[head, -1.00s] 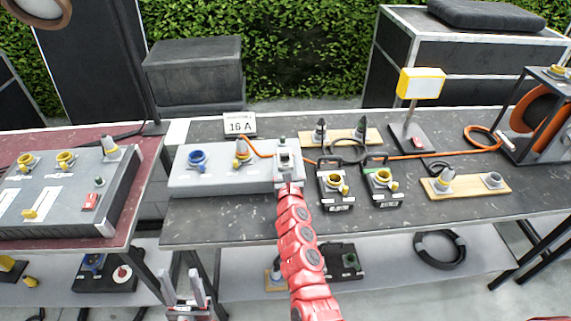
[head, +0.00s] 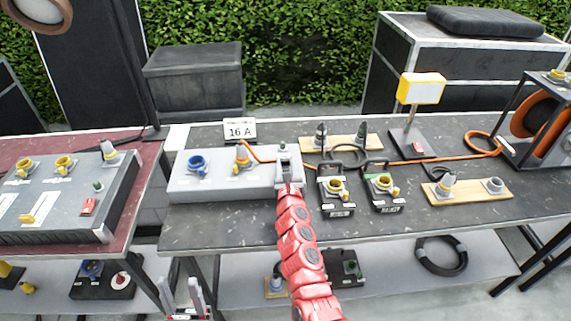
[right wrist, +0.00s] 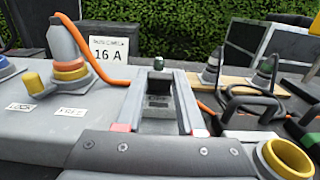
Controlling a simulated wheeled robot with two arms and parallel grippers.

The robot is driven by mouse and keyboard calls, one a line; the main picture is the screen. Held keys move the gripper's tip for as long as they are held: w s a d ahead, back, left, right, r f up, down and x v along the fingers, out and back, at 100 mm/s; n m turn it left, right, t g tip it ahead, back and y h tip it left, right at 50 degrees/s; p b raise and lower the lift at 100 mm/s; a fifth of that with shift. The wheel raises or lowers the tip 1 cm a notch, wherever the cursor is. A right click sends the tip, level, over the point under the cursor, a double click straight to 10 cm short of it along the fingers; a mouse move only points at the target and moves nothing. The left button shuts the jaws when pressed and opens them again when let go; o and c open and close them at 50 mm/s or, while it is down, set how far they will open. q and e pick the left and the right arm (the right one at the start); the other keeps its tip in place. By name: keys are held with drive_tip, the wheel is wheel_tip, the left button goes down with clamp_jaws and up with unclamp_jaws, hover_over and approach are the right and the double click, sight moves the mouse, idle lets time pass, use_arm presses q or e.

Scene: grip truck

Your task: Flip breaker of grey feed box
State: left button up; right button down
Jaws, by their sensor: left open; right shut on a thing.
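The grey feed box (head: 218,183) lies on the dark table, with a blue socket (head: 197,163) and a yellow-collared plug (head: 242,155) on top. Its breaker (right wrist: 158,101), a dark block, is at the box's right end and shows between my right fingers in the right wrist view. My right gripper (head: 286,164) is over that end, its fingers on either side of the breaker and shut on it. The breaker's lever position is unclear. My left gripper (head: 191,302) is open and empty, low in front of the table.
A "16 A" sign (head: 240,130) stands behind the box. An orange cable (head: 400,162) runs from the plug across the table. Two black connector boxes (head: 336,195) (head: 383,191) stand close to the right. Another grey panel (head: 60,200) is on the left red table.

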drive_tip(key=shift+r+p, duration=0.15)
drive_tip(key=shift+p, duration=0.3)
drive_tip(key=g+p, duration=0.2)
drive_tip(key=p, duration=0.4)
drive_tip(key=w+r+g+p, duration=0.1)
drive_tip(key=g+p, duration=0.1)
drive_tip(key=p, duration=0.4)
drive_tip(key=shift+w+r, duration=0.15)
drive_tip(key=shift+r, duration=0.05)
drive_tip(key=shift+w+d+g, duration=0.1)
drive_tip(key=shift+w+g, duration=0.05)
drive_tip(key=shift+g, duration=0.25)
drive_tip(key=shift+f+p, duration=0.1)
drive_tip(key=shift+p, duration=0.25)
drive_tip(key=shift+w+f+g, duration=0.1)
drive_tip(key=shift+w+g, duration=0.1)
drive_tip(key=shift+g, duration=0.5)
drive_tip(key=shift+w+g, duration=0.1)
drive_tip(key=shift+g, duration=0.4)
drive_tip(key=c, duration=0.5)
unclamp_jaws()
